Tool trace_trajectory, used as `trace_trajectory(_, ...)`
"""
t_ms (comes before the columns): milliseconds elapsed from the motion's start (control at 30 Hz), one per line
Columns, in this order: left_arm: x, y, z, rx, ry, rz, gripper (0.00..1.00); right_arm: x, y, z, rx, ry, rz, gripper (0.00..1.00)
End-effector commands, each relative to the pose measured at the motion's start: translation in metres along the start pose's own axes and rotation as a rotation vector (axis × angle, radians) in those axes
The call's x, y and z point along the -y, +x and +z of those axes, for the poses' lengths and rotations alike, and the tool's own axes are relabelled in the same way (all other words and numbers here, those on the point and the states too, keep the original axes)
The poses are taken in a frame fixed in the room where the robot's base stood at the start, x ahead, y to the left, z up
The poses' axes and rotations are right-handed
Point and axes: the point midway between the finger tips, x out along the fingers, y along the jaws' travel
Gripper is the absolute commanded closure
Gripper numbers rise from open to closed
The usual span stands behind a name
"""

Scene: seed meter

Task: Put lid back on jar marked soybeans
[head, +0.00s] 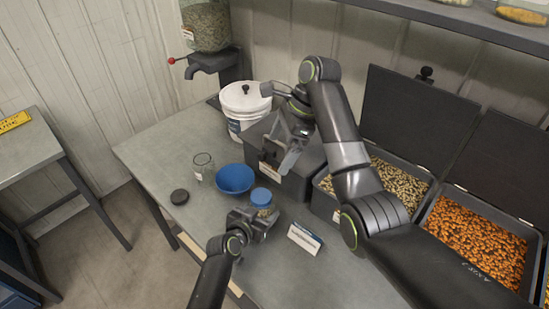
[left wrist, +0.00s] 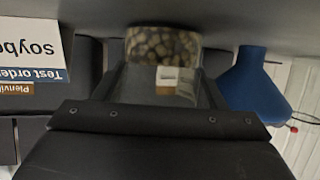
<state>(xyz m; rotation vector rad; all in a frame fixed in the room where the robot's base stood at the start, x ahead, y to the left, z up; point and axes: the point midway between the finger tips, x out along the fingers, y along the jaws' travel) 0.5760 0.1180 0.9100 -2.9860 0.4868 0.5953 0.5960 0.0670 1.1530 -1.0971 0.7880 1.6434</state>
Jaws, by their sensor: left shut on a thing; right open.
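A black round lid (head: 179,196) lies flat at the table's left. A card (head: 304,238) stands beside the jar; in the left wrist view the card (left wrist: 32,55) reads "soyb…" and "Test order". My right gripper (head: 285,99) is open, raised above the dark closed bin near the white bucket.
A white bucket (head: 243,103) and a dark bin (head: 298,180) are at the back. Open bins of seed (head: 478,238) line the right. The table's left front is clear.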

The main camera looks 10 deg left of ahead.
Motion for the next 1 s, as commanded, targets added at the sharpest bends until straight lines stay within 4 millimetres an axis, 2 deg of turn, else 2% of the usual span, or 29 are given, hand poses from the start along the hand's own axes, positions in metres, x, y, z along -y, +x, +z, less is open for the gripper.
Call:
trace_trajectory(333,0.000,0.000,0.001,0.002,-0.001,0.001,1.00,0.000,-0.004,0.000,0.000,0.000,0.001,0.01)
trace_trajectory(367,0.000,0.000,0.001,0.002,-0.001,0.001,0.32,0.000,-0.004,0.000,0.000,0.000,0.001,0.01)
trace_trajectory(533,0.000,0.000,0.001,0.001,0.000,0.000,0.10,0.000,-0.004,0.000,0.000,0.000,0.001,0.01)
trace_trajectory(833,0.000,-0.001,0.000,0.000,0.000,0.000,0.10,0.000,-0.003,0.000,0.000,0.000,0.001,0.01)
trace_trajectory(1000,0.000,-0.011,0.001,0.000,-0.001,0.000,0.10,0.000,-0.002,-0.001,0.000,0.000,0.001,0.01)
